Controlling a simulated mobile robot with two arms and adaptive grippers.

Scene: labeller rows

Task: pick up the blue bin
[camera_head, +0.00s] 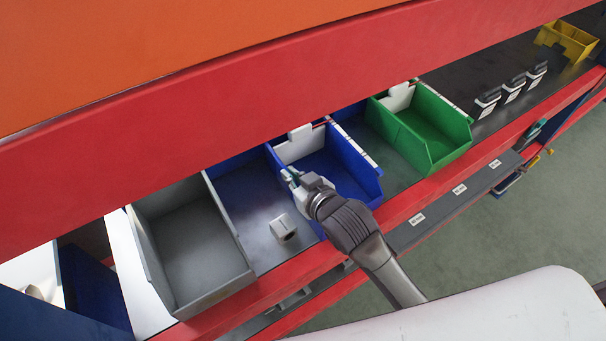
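The blue bin (358,167) stands on the shelf near the middle of the head view, between a grey bin and a green bin. It is open at the top, and a white piece (300,145) shows at its back. My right gripper (289,177) is at the bin's left side, near the wall. My arm and wrist cover part of the bin's front left. The fingers are small and partly hidden, so I cannot tell whether they are open or touch the wall. My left gripper is not in view.
A grey bin (195,245) stands to the left and a green bin (425,125) to the right. A small pale block (283,228) sits on the dark shelf. A red beam (230,105) crosses above; several dark-topped items and a yellow bin (568,40) are farther right.

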